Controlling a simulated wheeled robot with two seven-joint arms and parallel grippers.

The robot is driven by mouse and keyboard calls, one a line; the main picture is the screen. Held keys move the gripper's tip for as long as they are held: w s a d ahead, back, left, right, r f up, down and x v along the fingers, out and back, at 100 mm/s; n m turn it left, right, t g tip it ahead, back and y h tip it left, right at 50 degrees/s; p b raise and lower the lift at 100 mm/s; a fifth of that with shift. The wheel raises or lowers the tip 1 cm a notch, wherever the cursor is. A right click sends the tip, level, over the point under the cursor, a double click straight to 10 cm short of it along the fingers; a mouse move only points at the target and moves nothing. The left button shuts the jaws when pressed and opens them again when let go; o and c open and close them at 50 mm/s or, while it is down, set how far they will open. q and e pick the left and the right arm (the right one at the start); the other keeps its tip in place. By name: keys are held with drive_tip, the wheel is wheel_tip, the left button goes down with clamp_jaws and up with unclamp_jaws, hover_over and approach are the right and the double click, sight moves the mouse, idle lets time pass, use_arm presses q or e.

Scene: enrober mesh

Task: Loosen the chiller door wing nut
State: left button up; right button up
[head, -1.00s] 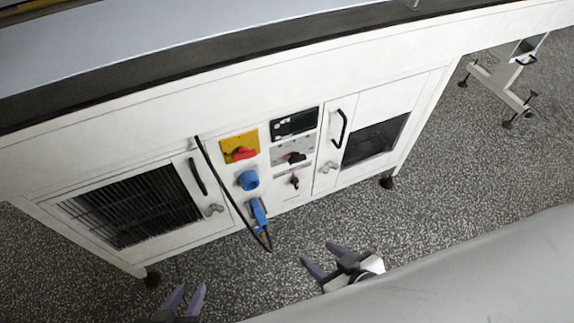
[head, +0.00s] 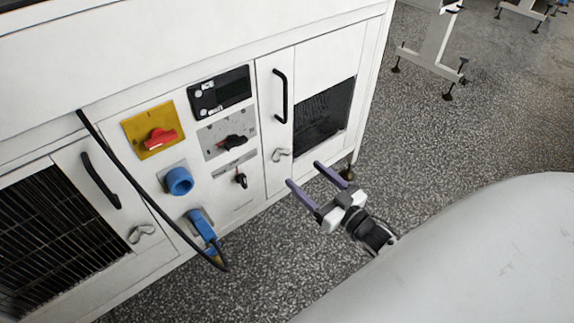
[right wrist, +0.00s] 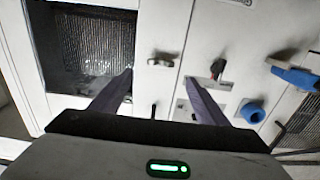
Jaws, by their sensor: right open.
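The right-hand cabinet door (head: 289,65), with a dark window, carries a small grey wing nut (head: 281,154) below its black handle (head: 280,96). A second wing nut (head: 141,234) sits on the left-hand grille door (head: 68,165). No readable label shows which is the chiller door. My right gripper (head: 305,174) is open and empty, just in front of the right-hand door and slightly right of its wing nut in the head view. In the right wrist view the wing nut (right wrist: 161,60) lies ahead, between the fingertip directions and apart from them. My left gripper is out of view.
Between the doors are a red switch on a yellow plate (head: 140,122), a blue socket (head: 179,181), dark rotary switches (head: 235,142) and a blue plug (head: 203,225) with a hanging black cable (head: 150,200).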

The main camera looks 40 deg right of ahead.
sight(284, 157)
drive_tip(key=w+b, duration=0.1)
drive_tip(key=w, duration=0.4)
drive_tip(key=w+b, duration=0.1)
drive_tip(key=w, duration=0.2)
drive_tip(key=shift+w+a+b, duration=0.2)
drive_tip(key=shift+a+b, duration=0.15)
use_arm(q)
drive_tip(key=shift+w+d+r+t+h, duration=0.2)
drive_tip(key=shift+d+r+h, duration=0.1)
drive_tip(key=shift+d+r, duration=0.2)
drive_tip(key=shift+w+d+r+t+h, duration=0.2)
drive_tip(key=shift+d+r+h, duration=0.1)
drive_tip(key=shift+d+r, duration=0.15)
use_arm(e)
drive_tip(key=shift+w, duration=0.3)
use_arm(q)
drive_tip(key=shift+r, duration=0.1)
use_arm(e)
drive_tip(key=shift+c, duration=0.5)
drive_tip(key=c, duration=1)
drive_tip(key=shift+o, duration=0.3)
